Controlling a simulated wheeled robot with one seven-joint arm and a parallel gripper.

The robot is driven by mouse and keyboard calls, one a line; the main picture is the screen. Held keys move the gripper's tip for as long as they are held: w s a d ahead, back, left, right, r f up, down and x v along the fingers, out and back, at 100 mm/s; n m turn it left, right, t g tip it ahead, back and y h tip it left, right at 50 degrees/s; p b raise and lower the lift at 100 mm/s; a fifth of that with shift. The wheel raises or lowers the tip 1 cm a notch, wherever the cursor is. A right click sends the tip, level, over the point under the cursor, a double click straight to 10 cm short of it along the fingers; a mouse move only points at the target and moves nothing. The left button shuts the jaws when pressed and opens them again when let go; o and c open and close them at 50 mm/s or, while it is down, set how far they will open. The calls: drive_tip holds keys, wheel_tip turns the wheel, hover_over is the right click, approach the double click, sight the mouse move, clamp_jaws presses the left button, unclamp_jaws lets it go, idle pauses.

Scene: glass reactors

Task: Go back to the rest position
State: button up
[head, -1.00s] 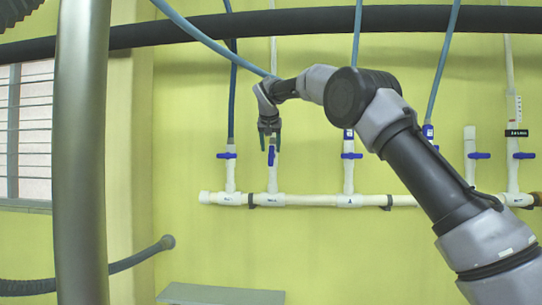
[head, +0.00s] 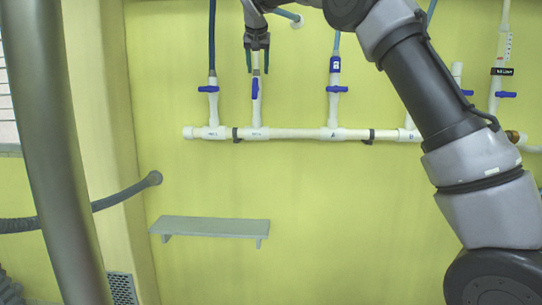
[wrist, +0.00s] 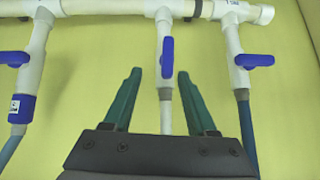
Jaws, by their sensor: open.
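My gripper (head: 257,70) is open and empty in front of the wall, at the second riser from the left. In the head view its fingertips are just above the blue valve handle (head: 255,89), which stands in line with its riser. In the wrist view the green fingers (wrist: 159,75) are spread either side of the riser's pipe, with the same blue handle (wrist: 167,56) beyond the tips. Whether a finger touches the pipe cannot be told.
The white manifold pipe (head: 290,133) carries several risers with blue handles; some have hoses on top. A loose hose end (head: 296,20) hangs by my arm. A grey shelf (head: 210,227) is empty below. A hose (head: 125,192) enters the wall at the left.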

drive_tip(key=s+d+f+m+g+y, duration=0.1)
drive_tip(key=s+d, duration=0.8)
drive_tip(key=d, duration=0.3)
drive_tip(key=s+d+g, duration=0.1)
drive_tip(key=s+d, duration=0.8)
drive_tip(key=d, duration=0.3)
drive_tip(key=s+d+f+m, duration=0.1)
drive_tip(key=s+d+f, duration=0.2)
drive_tip(key=s+f, duration=0.5)
drive_tip(key=s+d+f+m, duration=0.1)
drive_tip(key=s+d+f, duration=0.3)
drive_tip(key=s+f, duration=0.4)
drive_tip(key=s, duration=0.7)
drive_tip(key=shift+s+d+y, duration=0.25)
drive_tip(key=shift+d+y, duration=0.05)
